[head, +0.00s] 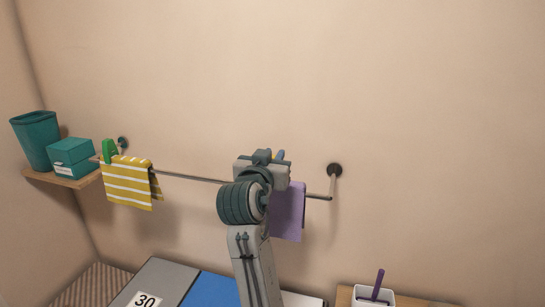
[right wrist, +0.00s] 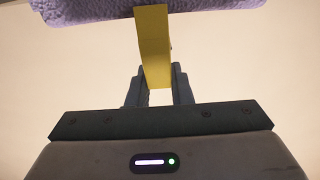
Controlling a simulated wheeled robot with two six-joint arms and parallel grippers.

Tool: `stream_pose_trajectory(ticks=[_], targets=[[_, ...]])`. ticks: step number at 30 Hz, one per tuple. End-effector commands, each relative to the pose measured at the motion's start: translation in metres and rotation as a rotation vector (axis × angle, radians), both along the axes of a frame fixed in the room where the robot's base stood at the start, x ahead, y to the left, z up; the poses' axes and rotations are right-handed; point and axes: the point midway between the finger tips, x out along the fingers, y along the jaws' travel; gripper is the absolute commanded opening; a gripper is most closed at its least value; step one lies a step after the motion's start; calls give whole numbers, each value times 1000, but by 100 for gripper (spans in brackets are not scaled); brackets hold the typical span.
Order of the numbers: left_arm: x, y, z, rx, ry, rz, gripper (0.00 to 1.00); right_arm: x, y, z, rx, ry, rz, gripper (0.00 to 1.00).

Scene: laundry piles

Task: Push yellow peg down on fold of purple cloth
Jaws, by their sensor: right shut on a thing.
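The purple cloth (head: 288,212) hangs over the wall rod, partly hidden behind my right arm. In the right wrist view, its fuzzy lower part or fold (right wrist: 85,12) crosses the top edge. My right gripper (head: 265,158) is at the rod by the cloth, seen from behind in the head view. In the right wrist view, my right gripper (right wrist: 158,84) is shut on the yellow peg (right wrist: 154,45). The peg's far end overlaps the cloth in the picture; I cannot tell whether it grips the fold. My left gripper is not in view.
The thin metal rod (head: 195,178) runs along the wall to a dark bracket (head: 335,170). A yellow striped cloth (head: 128,185) hangs at its left with a green peg (head: 109,151). A shelf (head: 62,180) holds a teal bin (head: 36,142) and box (head: 72,157). A white cup (head: 372,297) stands lower right.

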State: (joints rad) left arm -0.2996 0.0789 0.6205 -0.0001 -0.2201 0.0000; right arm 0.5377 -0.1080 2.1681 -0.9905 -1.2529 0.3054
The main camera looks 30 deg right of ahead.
Motion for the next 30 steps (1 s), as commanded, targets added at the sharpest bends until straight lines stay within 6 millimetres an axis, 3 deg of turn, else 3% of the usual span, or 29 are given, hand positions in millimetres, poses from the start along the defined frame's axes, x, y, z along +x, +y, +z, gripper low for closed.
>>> stream_pose_trajectory(ticks=[30], targets=[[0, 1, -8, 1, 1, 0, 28, 0, 0, -11, 0, 0, 0, 0]])
